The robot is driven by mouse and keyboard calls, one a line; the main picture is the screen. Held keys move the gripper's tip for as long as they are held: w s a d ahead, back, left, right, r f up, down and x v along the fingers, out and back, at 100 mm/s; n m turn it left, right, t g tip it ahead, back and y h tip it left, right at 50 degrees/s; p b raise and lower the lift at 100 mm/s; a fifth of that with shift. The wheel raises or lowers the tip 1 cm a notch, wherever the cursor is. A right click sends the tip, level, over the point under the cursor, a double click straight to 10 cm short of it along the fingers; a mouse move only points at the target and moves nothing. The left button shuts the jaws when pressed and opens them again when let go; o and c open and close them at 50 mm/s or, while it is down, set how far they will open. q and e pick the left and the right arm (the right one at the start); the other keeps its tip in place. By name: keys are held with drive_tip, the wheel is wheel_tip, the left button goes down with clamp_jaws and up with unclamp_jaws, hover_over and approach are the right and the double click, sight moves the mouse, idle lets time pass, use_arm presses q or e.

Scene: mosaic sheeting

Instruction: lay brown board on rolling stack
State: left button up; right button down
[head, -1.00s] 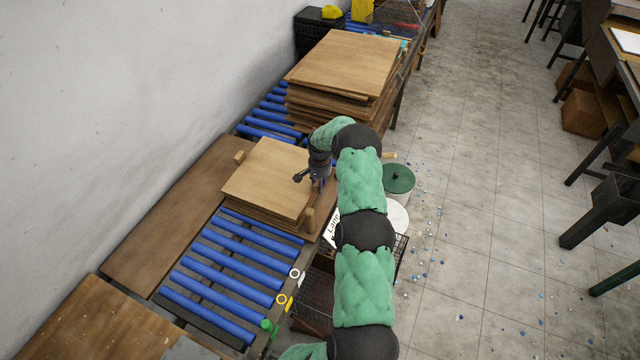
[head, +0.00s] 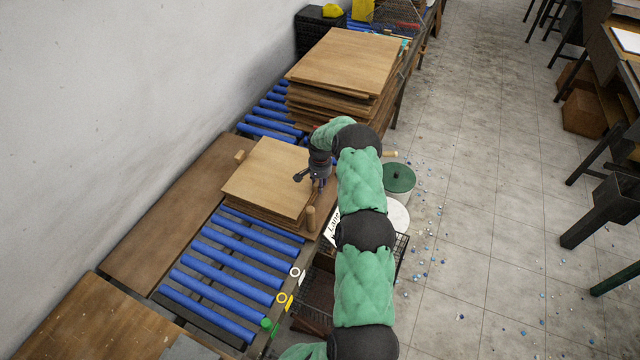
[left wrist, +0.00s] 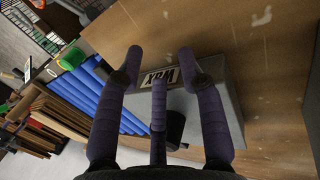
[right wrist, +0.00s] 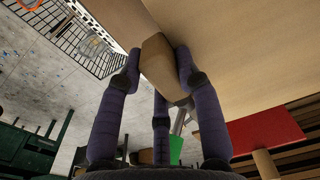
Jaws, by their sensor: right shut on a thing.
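A light brown board (head: 265,175) lies flat at the top of the low stack on the blue roller conveyor, between short wooden posts. My right gripper (head: 317,180) is at its right edge. In the right wrist view my right gripper (right wrist: 160,75) is shut on a wooden block (right wrist: 157,62) that appears joined to the board's edge; the broad face of the board (right wrist: 245,55) fills the upper right. The board's right corner is hidden by my arm. My left gripper (left wrist: 162,72) is open and empty above a grey box with a label reading WAX.
A taller stack of boards (head: 345,65) stands farther back on the conveyor. Bare blue rollers (head: 225,265) lie in front of the low stack. A wooden post (head: 310,218) stands at its near corner. A lidded green tub (head: 398,178) and a wire basket are on the right.

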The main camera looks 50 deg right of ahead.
drive_tip(key=shift+f+b, duration=0.25)
drive_tip(key=shift+b, duration=0.1)
drive_tip(key=c, duration=0.9)
unclamp_jaws()
drive_tip(key=shift+o, duration=0.6)
drive_tip(key=shift+f, duration=0.1)
drive_tip(key=shift+s+a+r, duration=0.1)
drive_tip(key=shift+r, duration=4)
